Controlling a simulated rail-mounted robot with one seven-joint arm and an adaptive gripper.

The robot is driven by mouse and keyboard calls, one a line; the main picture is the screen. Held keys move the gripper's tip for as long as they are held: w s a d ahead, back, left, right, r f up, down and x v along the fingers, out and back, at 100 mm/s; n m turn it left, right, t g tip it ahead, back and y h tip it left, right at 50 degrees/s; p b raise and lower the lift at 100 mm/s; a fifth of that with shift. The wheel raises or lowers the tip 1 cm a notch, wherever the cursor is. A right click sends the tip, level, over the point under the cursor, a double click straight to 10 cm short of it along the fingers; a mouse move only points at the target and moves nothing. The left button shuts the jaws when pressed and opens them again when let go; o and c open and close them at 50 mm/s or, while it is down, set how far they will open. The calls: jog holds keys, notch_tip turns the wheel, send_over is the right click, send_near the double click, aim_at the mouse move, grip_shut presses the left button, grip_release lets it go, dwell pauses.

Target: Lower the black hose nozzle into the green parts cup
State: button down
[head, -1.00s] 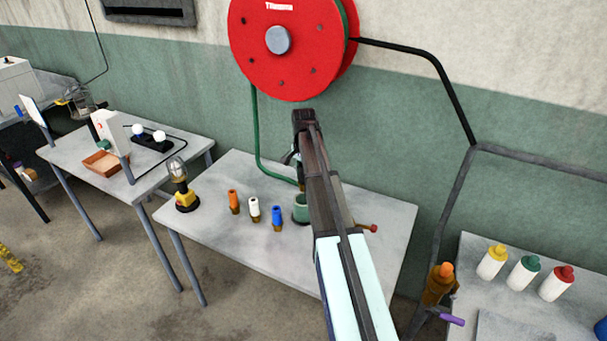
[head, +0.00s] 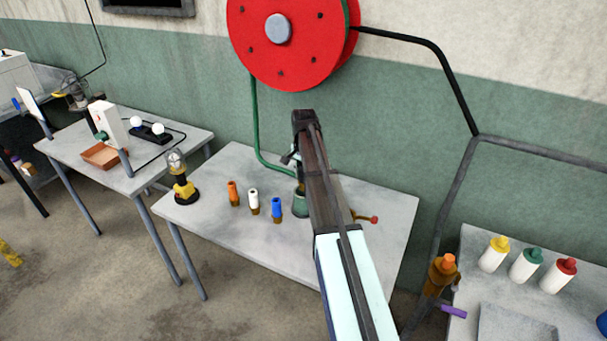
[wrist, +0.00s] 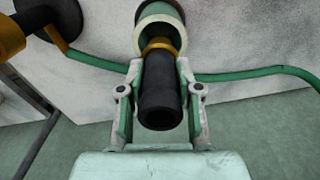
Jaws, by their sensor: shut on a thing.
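My gripper (wrist: 160,100) is shut on the black hose nozzle (wrist: 160,80), with a finger on each side of it. The nozzle has a brass-coloured collar (wrist: 160,44) at its far end. The green parts cup (wrist: 158,10) with its pale rim lies just beyond that end, and the collar overlaps the rim in the wrist view. I cannot tell whether the tip is inside the cup. In the head view the cup (head: 300,207) stands on the table, partly behind my arm, which also hides most of my gripper.
A caged lamp (head: 181,180) is further left. A green hose (head: 256,130) hangs from the red reel (head: 290,45). A red-knobbed part (head: 373,219) lies to the right.

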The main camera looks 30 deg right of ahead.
aim_at(303, 182)
jog(key=shift+f, duration=0.35)
dwell(0.3)
jog(key=shift+f, duration=0.35)
jog(key=shift+f+b, duration=0.7)
jog(key=shift+f, duration=0.6)
jog(key=c, duration=0.7)
grip_release()
notch_tip(303, 182, up, 12)
jog(key=shift+r, duration=0.1)
